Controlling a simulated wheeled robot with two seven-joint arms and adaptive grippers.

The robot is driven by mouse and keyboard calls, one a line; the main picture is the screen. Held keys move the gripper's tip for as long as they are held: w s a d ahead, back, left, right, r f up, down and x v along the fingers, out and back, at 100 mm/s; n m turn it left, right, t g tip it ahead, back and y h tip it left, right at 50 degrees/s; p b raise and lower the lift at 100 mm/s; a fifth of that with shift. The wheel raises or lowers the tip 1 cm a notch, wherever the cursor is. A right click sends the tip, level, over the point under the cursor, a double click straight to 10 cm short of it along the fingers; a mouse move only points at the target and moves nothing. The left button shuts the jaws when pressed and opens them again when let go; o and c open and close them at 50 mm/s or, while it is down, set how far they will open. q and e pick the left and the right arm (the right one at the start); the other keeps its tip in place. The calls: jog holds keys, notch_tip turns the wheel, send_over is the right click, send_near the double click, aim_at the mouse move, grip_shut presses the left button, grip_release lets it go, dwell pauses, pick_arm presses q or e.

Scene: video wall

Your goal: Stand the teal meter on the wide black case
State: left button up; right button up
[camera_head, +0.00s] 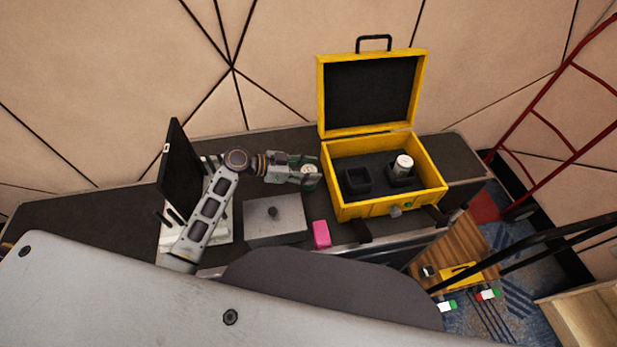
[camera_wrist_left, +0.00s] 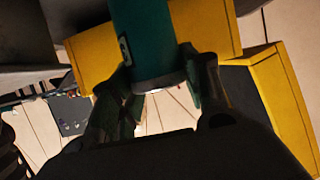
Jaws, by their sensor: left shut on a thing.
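My left gripper (camera_head: 302,171) is shut on the teal meter (camera_head: 311,182), a small cylinder with a pale top, just left of the open yellow case. In the left wrist view the meter (camera_wrist_left: 143,40) is a teal cylinder with a small label, held between the two fingers (camera_wrist_left: 158,90). It looks roughly upright in the head view. I cannot tell for sure which thing is the wide black case; a low flat-topped box with a dark knob (camera_head: 262,228) lies below the gripper and looks grey. My right gripper is not in view.
The yellow case (camera_head: 385,208) stands open, with an empty black holder (camera_head: 358,180) and a white-topped cylinder (camera_head: 403,163) inside. A pink block (camera_head: 321,234) lies near the dark counter's (camera_head: 100,208) front edge. A black screen (camera_head: 180,172) stands at left.

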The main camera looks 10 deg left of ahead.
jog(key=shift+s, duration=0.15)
pick_arm(q)
jog(key=shift+f, duration=1.85)
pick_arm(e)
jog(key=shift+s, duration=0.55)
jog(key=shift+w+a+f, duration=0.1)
pick_arm(q)
jog(key=shift+f, duration=0.1)
jog(key=o, duration=0.9)
jog(key=shift+c, duration=0.2)
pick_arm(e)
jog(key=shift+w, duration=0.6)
